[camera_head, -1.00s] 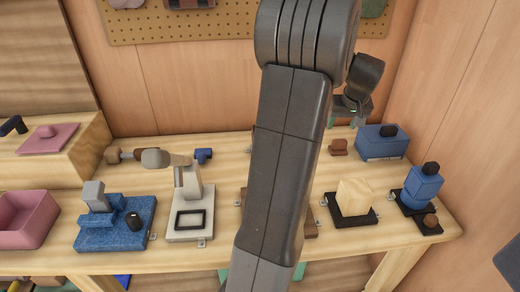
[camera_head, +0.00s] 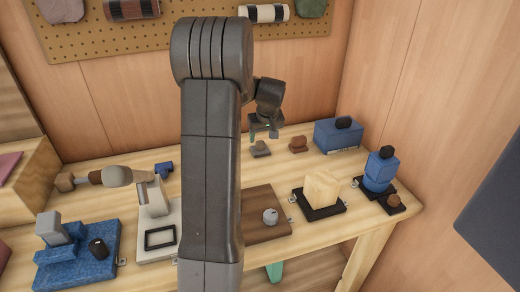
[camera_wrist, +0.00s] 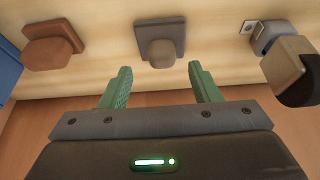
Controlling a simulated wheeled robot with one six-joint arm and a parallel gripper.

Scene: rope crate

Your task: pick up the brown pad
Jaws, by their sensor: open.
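The brown pad (camera_head: 298,146) is a small block with a rounded knob, lying on the wooden bench near the back wall. In the wrist view it also shows at the upper left (camera_wrist: 53,54). My gripper (camera_head: 264,131) is open and empty above the bench, to the left of the brown pad. In the wrist view, the green fingers of my gripper (camera_wrist: 159,72) point toward a similar grey pad (camera_wrist: 160,48), with the brown pad off to their left. Nothing is between the fingers.
A blue box (camera_head: 338,135) with a black knob stands right of the brown pad. A pale wood block (camera_head: 322,188) on a black base and a blue stacked part (camera_head: 380,172) stand nearer the front. A grey and tan item (camera_wrist: 288,65) lies at the wrist view's right.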

